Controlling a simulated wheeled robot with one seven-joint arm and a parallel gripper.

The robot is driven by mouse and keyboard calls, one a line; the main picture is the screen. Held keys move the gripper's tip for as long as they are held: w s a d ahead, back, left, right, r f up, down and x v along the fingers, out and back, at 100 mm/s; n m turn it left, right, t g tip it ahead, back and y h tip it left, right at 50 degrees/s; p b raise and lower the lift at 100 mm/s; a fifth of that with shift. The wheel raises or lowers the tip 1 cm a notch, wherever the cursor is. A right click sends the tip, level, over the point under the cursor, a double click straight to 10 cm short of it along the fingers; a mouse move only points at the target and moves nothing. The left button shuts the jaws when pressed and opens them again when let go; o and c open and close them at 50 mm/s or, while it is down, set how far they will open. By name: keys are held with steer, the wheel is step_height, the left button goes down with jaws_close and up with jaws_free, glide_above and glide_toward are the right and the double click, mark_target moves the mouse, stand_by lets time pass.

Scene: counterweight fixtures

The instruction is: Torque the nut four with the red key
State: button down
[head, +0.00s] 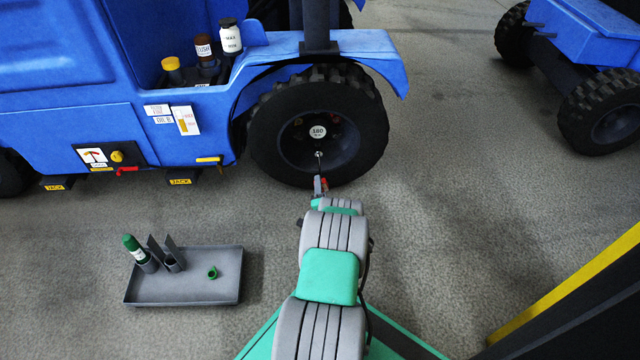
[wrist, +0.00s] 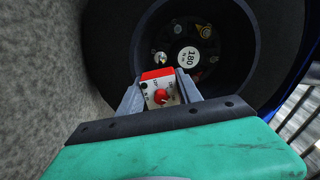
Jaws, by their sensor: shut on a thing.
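My gripper (wrist: 160,95) is shut on the red key (wrist: 156,74), a red and white tool with a red knob on its face. In the head view my gripper (head: 320,186) is in front of the lower part of the large wheel (head: 262,140). A thin shaft (head: 318,158) reaches from the key up to the hub. The hub carries a round white "180" plate (wrist: 188,57), with several nuts and marks around it, including a silver nut (wrist: 161,57). The key's front end is hidden behind its body, so I cannot tell whether it sits on a nut.
A grey tray (head: 215,290) on the floor at left holds a green bottle (head: 134,248), upright holders and a green ring (head: 212,272). The blue vehicle (head: 60,120) has jars on its shelf and a gauge panel. A yellow-edged black barrier (head: 570,290) stands at right.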

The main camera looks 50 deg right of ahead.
steer(key=shift+p+v, duration=0.9)
steer(key=shift+v, duration=0.55)
steer(key=shift+r, duration=0.1)
